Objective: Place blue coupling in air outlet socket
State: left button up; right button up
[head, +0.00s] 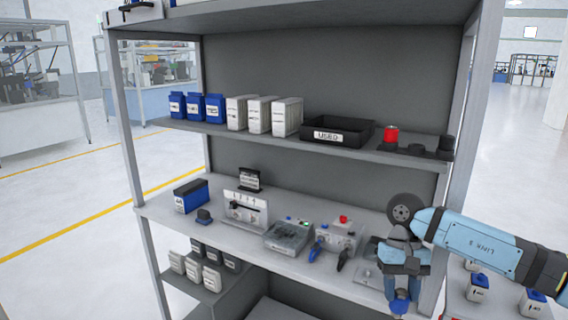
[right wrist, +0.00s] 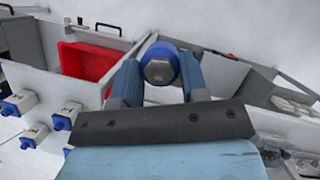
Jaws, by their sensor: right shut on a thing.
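My right gripper (head: 402,272) is in front of the middle shelf's right end, with its fingers pointing down. It is shut on the blue coupling (head: 400,304), whose blue end shows below the fingers. In the right wrist view, my right gripper (right wrist: 157,84) has a finger on each side of the coupling (right wrist: 160,66), which shows a metal hex end inside a blue ring. A grey unit (head: 340,236) with a red knob stands on the middle shelf left of the gripper. I cannot make out which opening is the air outlet socket. My left gripper is not in view.
A grey clear-lidded box (head: 288,236), white panel (head: 246,209) and blue box (head: 191,196) stand along the middle shelf (head: 160,213). A black tray (head: 338,132) is on the shelf above. White blue-capped containers (head: 478,288) stand lower right. A red bin (right wrist: 92,62) shows in the wrist view.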

notch_tip(320, 180, up, 20)
jog(key=s+f+m+p, duration=0.1)
jog(key=s+m+p, duration=0.1)
jog(key=p, duration=0.8)
jog(key=n, duration=0.2)
send_over(405, 300)
jog(key=s, duration=0.2)
notch_tip(405, 300, down, 8)
jog(key=s+f+n, duration=0.1)
jog(key=s+f, duration=0.4)
jog(key=f, duration=0.2)
jog(key=shift+s+f, duration=0.3)
jog(key=shift+s, duration=0.1)
